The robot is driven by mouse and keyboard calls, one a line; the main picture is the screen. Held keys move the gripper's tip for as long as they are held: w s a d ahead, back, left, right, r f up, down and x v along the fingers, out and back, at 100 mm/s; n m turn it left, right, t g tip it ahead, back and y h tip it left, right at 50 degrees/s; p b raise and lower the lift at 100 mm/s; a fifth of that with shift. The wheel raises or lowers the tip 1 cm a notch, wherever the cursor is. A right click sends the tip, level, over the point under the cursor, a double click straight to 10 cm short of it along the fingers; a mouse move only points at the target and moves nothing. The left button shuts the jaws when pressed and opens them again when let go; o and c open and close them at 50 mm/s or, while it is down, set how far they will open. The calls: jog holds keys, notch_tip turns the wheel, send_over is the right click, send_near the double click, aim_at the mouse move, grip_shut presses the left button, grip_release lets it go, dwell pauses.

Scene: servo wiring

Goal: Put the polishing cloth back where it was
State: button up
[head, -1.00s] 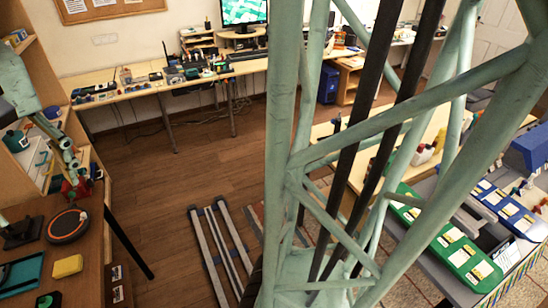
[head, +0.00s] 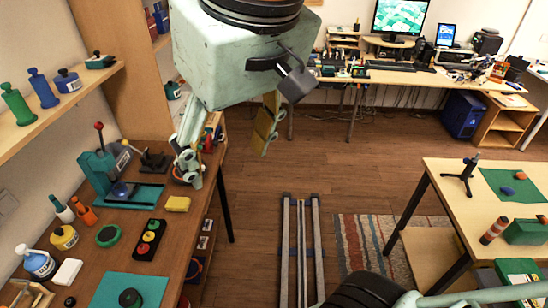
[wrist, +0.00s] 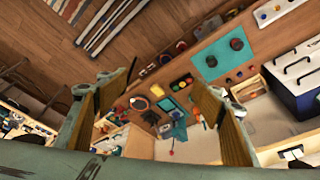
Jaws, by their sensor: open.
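A small yellow folded pad (head: 177,204), which may be the polishing cloth, lies flat near the right edge of the brown workbench (head: 120,222). My gripper (head: 227,163) hangs above the far right part of the workbench, apart from the pad. Its fingers are spread wide with nothing between them. In the wrist view my gripper (wrist: 163,85) is also open and empty, with the bench well beyond its fingertips. One finger hides part of the bench's far end in the head view.
The bench holds a teal press (head: 101,172), a black box with coloured buttons (head: 148,240), a glue bottle (head: 36,262) and a teal mat (head: 112,288). A shelf (head: 62,103) juts out above its left side. Floor rails (head: 300,240) run along the open floor.

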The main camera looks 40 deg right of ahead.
jog(key=shift+n, duration=0.3)
jog(key=s, duration=0.2)
jog(key=s+f, duration=0.1)
jog(key=s, duration=0.2)
jog(key=shift+s+a+f, duration=0.1)
jog(key=shift+f, duration=0.05)
jog(key=shift+f, duration=0.1)
notch_tip(320, 180, down, 9)
jog(key=b, duration=0.9)
jog(key=shift+f+b, duration=0.2)
jog(key=shift+b, duration=0.2)
dwell(0.6)
